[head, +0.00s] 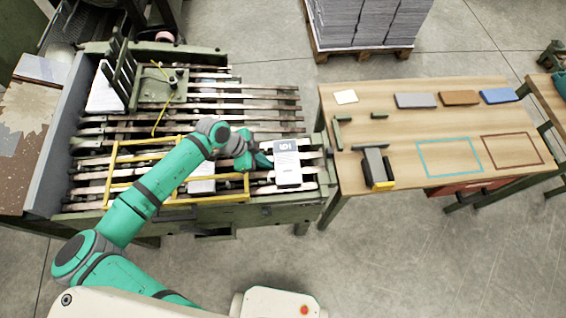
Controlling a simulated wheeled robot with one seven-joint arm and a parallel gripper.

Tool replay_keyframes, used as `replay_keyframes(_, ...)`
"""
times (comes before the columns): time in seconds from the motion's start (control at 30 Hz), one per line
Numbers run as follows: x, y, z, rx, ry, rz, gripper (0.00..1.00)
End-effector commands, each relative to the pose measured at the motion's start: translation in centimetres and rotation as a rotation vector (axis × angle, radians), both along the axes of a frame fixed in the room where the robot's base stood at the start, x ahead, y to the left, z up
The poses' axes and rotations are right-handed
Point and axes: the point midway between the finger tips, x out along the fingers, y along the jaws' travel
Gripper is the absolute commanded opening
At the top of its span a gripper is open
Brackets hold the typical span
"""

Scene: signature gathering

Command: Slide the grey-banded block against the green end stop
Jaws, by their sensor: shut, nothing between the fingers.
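A white block with a grey band and dark printed marks on top (288,172) stands on the slatted bed near its right end. My gripper (265,160) is shut and empty at the block's left side; whether it touches the block cannot be told. A green upright (325,158) closes the right end of the bed, which looks like the end stop. A narrow gap seems to lie between it and the block.
A yellow frame (112,180) surrounds a pale block (201,186) under my arm. A green machine part (155,90) and a white stack (103,98) stand at the back left. The wooden table (400,135) at right holds coloured blocks and a dark yellow-edged holder (376,168).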

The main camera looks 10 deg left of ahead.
Motion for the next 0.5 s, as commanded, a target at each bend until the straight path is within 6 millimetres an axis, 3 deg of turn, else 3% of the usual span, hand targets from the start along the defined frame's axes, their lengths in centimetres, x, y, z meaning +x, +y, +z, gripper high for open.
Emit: replay_keyframes(0.5,0.6,-2.0,0.0,-0.001,0.000,0.001,0.00)
